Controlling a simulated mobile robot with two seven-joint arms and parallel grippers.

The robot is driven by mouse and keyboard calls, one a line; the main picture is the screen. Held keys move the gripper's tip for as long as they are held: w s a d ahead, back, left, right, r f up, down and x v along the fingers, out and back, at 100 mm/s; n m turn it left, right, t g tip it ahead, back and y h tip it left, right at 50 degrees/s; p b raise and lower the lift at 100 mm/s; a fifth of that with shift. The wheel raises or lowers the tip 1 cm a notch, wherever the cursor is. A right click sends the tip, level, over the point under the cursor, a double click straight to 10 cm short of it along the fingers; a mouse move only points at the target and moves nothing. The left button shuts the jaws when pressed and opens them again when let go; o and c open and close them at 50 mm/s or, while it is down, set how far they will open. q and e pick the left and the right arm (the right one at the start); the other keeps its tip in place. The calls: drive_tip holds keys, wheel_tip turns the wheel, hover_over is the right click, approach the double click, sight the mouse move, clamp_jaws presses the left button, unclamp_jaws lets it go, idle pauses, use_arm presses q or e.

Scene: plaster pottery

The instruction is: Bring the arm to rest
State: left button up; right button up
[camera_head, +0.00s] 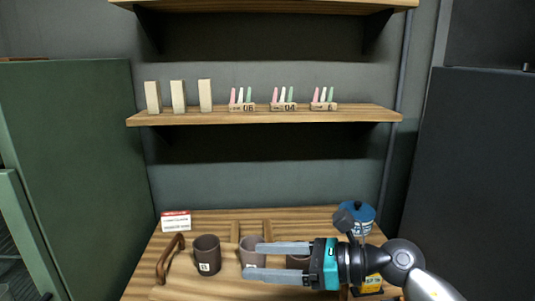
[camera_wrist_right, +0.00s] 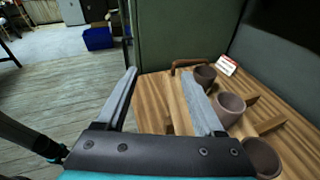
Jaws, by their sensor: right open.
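My right gripper (camera_head: 278,262) reaches in from the right over the wooden table (camera_head: 217,219), its two fingers pointing left. In the right wrist view the fingers (camera_wrist_right: 160,88) are spread apart with nothing between them. Several brown cups stand on the table. The left cup (camera_head: 207,256) carries a small white label and is clear of the fingers. The middle cup (camera_head: 250,246) is partly hidden behind the fingers. Another cup (camera_head: 297,262) is mostly hidden by the gripper. My left gripper is in neither view.
A brown handle (camera_head: 168,258) and a red-white card (camera_head: 176,221) are at the table's left. A blue pot (camera_head: 357,217) stands behind my arm. The shelf (camera_head: 210,117) above holds pale blocks (camera_head: 178,96) and racks of coloured sticks (camera_head: 283,105). A green cabinet (camera_head: 75,165) borders the left.

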wheel_tip(320, 180, up, 7)
drive_tip(key=m+t+y, duration=0.3)
drive_tip(key=m+t, duration=0.4)
drive_tip(key=m, duration=0.2)
drive_tip(key=w+d+m+t+h, duration=0.3)
drive_tip(key=d+m+t+h, duration=0.5)
drive_tip(key=m, duration=0.7)
drive_tip(key=s+d+f+m+g+h, duration=0.2)
drive_tip(key=d+f+m+h, duration=0.35)
drive_tip(key=f+m, duration=0.25)
drive_tip(key=s+d+f+m+g+h, duration=0.2)
drive_tip(key=d+f+m+h, duration=0.2)
drive_tip(key=f+m+h, duration=0.4)
drive_tip(key=s+a+f+m+g+y, duration=0.15)
drive_tip(key=s+f+m+g, duration=0.4)
drive_tip(key=s, duration=0.55)
drive_tip(key=s+f+m+g+y, duration=0.25)
drive_tip(key=s+f+g, duration=0.45)
drive_tip(key=s, duration=0.4)
wheel_tip(320, 180, down, 25)
drive_tip(key=s+b, duration=0.2)
drive_tip(key=s+d+f+g+b, duration=0.1)
drive_tip(key=s+d+f, duration=0.2)
drive_tip(key=s+f, duration=1.1)
drive_tip(key=shift+s+f+h, duration=0.3)
drive_tip(key=shift+f+h, duration=0.05)
drive_tip(key=shift+f, duration=0.3)
drive_tip(key=shift+g, duration=0.25)
